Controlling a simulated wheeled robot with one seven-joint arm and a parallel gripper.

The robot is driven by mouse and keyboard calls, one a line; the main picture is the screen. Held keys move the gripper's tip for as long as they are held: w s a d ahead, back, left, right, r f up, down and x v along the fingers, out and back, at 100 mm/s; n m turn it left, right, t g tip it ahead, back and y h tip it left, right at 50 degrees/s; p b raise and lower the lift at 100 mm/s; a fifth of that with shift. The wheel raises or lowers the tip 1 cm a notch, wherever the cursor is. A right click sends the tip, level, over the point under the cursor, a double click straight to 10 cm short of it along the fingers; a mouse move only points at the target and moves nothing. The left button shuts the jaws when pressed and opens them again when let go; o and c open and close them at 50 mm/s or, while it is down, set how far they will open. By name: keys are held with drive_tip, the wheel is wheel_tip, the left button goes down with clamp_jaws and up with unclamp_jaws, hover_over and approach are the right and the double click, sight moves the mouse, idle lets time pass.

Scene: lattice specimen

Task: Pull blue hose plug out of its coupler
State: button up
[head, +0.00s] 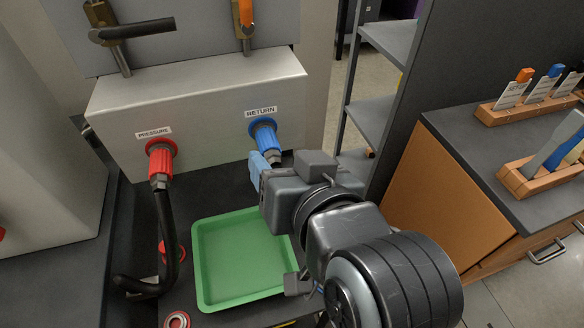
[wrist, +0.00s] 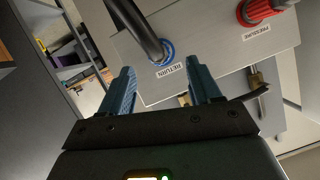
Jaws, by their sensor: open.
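The blue hose plug (head: 264,138) sits in its coupler under the RETURN label on the grey box's front, with a metal end pointing down. In the wrist view a blue ring (wrist: 163,52) shows at the RETURN label, with a black hose (wrist: 140,28) running to it from the top edge. My gripper (head: 266,163) is just below the plug in the head view and hides the hose there. In the wrist view my gripper (wrist: 166,78) has its two blue fingers spread wide and nothing held between them. I cannot tell whether a finger touches the plug.
A red plug (head: 160,160) with a black hose (head: 168,225) is at the PRESSURE label, to the left. A green tray (head: 205,300) lies below, left of my arm. Valve handles (head: 130,30) stand above the box. A grey shelf (head: 350,110) and a bench with wooden racks (head: 525,178) are right.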

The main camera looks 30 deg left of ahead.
sight(273, 151)
drive_tip(key=shift+x, duration=2.65)
clamp_jaws()
drive_tip(key=c, duration=0.7)
unclamp_jaws()
drive_tip(key=c, duration=0.4)
drive_tip(key=shift+o, duration=0.2)
